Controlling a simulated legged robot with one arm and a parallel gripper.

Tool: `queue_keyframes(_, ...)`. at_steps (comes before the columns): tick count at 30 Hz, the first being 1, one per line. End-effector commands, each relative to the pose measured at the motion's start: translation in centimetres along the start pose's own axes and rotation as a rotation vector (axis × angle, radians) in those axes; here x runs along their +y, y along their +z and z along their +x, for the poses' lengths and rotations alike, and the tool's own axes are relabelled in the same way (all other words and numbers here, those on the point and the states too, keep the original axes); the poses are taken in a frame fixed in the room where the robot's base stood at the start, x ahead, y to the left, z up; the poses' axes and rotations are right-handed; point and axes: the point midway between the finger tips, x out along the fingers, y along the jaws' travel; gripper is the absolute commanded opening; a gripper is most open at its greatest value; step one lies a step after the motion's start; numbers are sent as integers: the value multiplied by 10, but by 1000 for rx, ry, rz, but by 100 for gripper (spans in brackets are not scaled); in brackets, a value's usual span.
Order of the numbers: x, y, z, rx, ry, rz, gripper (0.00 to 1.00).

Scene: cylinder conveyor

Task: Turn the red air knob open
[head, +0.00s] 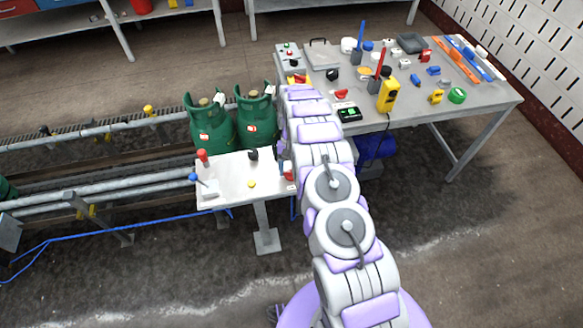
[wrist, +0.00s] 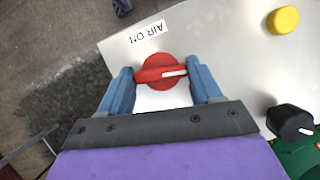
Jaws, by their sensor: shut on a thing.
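The red air knob (wrist: 158,72) sits on a white panel (wrist: 225,42). In the wrist view its bar lies nearly level, with a white mark toward the right. An upside-down "AIR ON" label (wrist: 145,33) is just above it. My gripper (wrist: 162,78) has its blue fingers on the two ends of the bar and is shut on the knob. In the head view the panel is the small white table (head: 225,172), left of my arm. The knob's place at its right edge is mostly hidden there by my arm.
A yellow button (wrist: 284,19) and a black knob (wrist: 291,122) share the panel. Green gas cylinders (head: 209,125) stand behind it. A red-topped lever (head: 202,156) is at its left. A cluttered grey workbench (head: 455,105) stands to the right. Floor in front is open.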

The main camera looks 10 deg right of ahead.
Motion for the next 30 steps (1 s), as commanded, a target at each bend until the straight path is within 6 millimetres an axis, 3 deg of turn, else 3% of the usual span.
queue_keyframes(12,-3,-2,-4,13,75,-185,33)
queue_keyframes(29,-3,-2,-4,13,87,-215,33)
queue_keyframes(30,-3,-2,-4,13,87,-215,65)
